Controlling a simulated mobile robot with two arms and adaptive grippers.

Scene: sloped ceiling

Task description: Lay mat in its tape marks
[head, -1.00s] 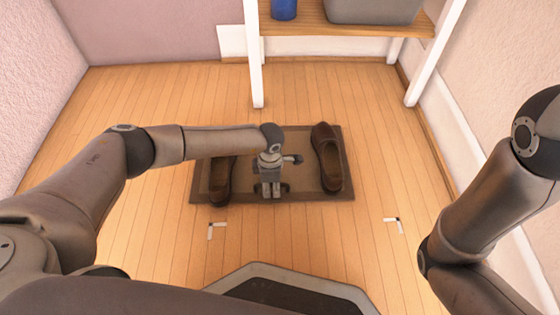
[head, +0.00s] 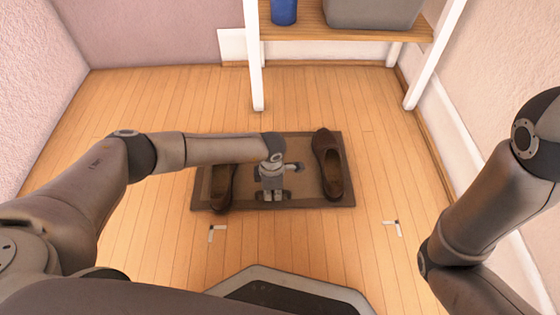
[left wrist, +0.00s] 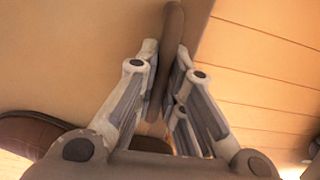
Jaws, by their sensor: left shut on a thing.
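The brown mat (head: 232,208), with a darker border, lies on the wooden floor ahead of me. Two brown shoes stand on it, one at the left (head: 221,188) and one at the right (head: 332,168). My left gripper (head: 272,196) is at the mat's near edge, between the shoes. In the left wrist view its fingers (left wrist: 160,95) are shut on the mat's dark border. Two white corner tape marks, left (head: 214,232) and right (head: 394,227), show on the floor nearer to me than the mat. My right gripper is out of view.
A wooden shelf (head: 300,28) with white posts stands behind the mat, holding a blue container (head: 284,11) and a grey bin (head: 372,12). Walls close off the left, back and right. The floor between mat and tape marks is clear.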

